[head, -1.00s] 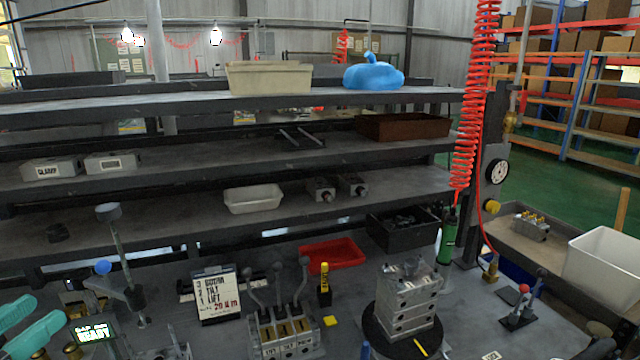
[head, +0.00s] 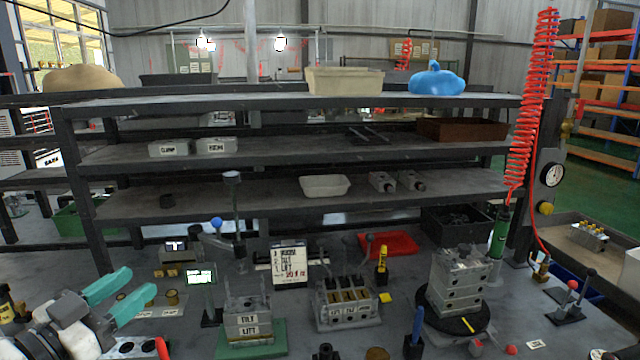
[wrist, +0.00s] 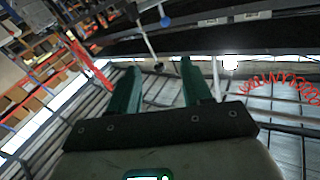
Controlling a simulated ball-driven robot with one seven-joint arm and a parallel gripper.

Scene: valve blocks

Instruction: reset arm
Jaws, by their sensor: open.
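My gripper (head: 121,302) is at the lower left of the head view, with two teal fingers apart and nothing between them. It is above the bench (head: 380,340), left of the small green-screen display (head: 200,277). In the wrist view my gripper (wrist: 161,80) also shows its two green fingers spread and empty. Beyond them are the shelf edge and the roof, seen tilted. My arm's white and dark links show at the bottom left of the head view.
A valve block on a green mat (head: 280,338) stands right of my gripper. A lever block (head: 345,305) and a stacked metal block on a black turntable (head: 430,315) stand further right. A blue-knobbed lever (head: 217,223) stands behind. Shelves (head: 260,210) span the back.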

